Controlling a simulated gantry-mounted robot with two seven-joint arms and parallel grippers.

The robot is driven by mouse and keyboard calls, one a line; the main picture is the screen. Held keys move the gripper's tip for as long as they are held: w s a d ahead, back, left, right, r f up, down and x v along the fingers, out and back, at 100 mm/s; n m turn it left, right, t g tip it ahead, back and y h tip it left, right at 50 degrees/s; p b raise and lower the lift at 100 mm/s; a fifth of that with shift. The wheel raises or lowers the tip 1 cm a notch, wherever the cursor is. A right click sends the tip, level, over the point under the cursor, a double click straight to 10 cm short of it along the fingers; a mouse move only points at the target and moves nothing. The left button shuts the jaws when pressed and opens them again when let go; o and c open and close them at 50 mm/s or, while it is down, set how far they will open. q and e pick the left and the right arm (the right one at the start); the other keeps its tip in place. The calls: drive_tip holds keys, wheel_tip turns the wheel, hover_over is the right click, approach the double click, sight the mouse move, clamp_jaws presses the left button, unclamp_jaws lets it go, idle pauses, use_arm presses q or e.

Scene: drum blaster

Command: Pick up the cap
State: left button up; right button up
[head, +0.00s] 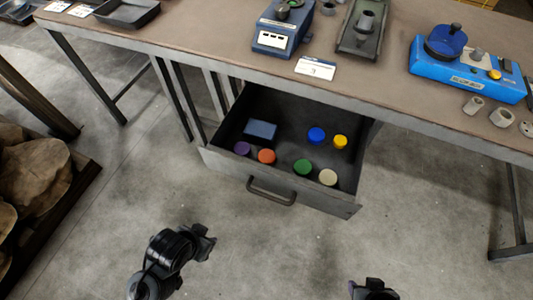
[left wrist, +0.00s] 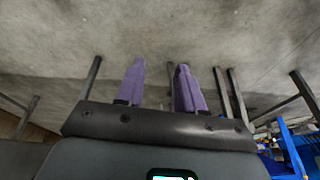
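Several round caps lie in the open drawer (head: 205,158) under the table: a purple cap (head: 242,148), an orange cap (head: 266,156), a green cap (head: 302,167), a cream cap (head: 328,177), a blue cap (head: 317,135) and a yellow cap (head: 340,142). My left gripper (head: 203,243) is in front of the drawer, apart from it. In the left wrist view its two purple fingers (left wrist: 160,88) are spread with nothing between them. My right gripper (head: 374,288) is at the bottom edge, partly cut off, and its fingers cannot be made out.
A dark blue block (head: 260,131) also lies in the drawer. The drawer front has a handle (head: 271,191). The table (head: 220,45) above carries a blue device (head: 468,70), a dark tray (head: 126,12) and small metal parts. Wood logs (head: 38,180) are at left; the floor before the drawer is clear.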

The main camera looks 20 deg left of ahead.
use_arm(q)
drive_tip(key=shift+o, duration=0.3)
drive_tip(key=o, duration=0.5)
